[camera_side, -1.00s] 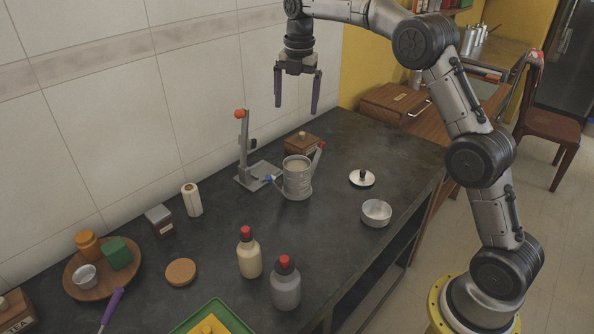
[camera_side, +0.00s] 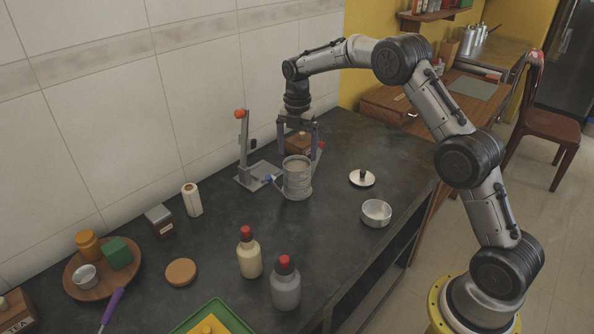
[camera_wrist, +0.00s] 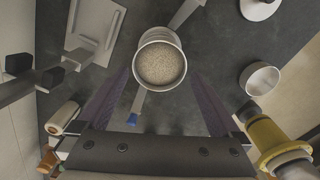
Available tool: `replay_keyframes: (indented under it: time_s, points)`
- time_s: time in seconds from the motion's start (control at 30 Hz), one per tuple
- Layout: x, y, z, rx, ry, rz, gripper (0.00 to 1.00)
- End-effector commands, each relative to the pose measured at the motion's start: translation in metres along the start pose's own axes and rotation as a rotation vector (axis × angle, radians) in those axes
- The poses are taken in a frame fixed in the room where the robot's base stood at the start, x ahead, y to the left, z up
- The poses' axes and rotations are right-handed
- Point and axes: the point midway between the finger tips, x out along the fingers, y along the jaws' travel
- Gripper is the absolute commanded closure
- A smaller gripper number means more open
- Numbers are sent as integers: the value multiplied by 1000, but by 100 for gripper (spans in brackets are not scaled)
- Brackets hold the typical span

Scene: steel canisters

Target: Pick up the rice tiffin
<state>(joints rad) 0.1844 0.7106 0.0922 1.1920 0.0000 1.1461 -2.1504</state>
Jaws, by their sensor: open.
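The rice tiffin (camera_side: 297,179) is an upright, open steel canister on the dark counter. Pale rice grains fill it in the wrist view (camera_wrist: 161,64). A bar with a blue tip (camera_side: 268,178) at its left and a red tip at its right shows at the tiffin. My gripper (camera_side: 299,153) points down, open and empty, with its purple fingers at the tiffin's upper part. In the wrist view, the fingers (camera_wrist: 158,84) spread to either side of the tiffin's near edge. Whether they touch it, I cannot tell.
A grey stand with an orange knob (camera_side: 241,150) rises left of the tiffin. A lid with a dark knob (camera_side: 362,179) and a steel bowl (camera_side: 376,212) lie right. Two red-capped bottles (camera_side: 249,254) stand in front.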

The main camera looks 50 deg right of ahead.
Motion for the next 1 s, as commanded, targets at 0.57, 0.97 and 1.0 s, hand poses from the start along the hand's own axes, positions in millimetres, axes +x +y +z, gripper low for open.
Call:
replay_keyframes:
  time_s: [0.57,0.97,1.0]
  points:
    - [38,0,-2,0,1,-1,4]
    - [37,0,-1,0,0,1,70]
    - [37,0,-1,0,0,1,70]
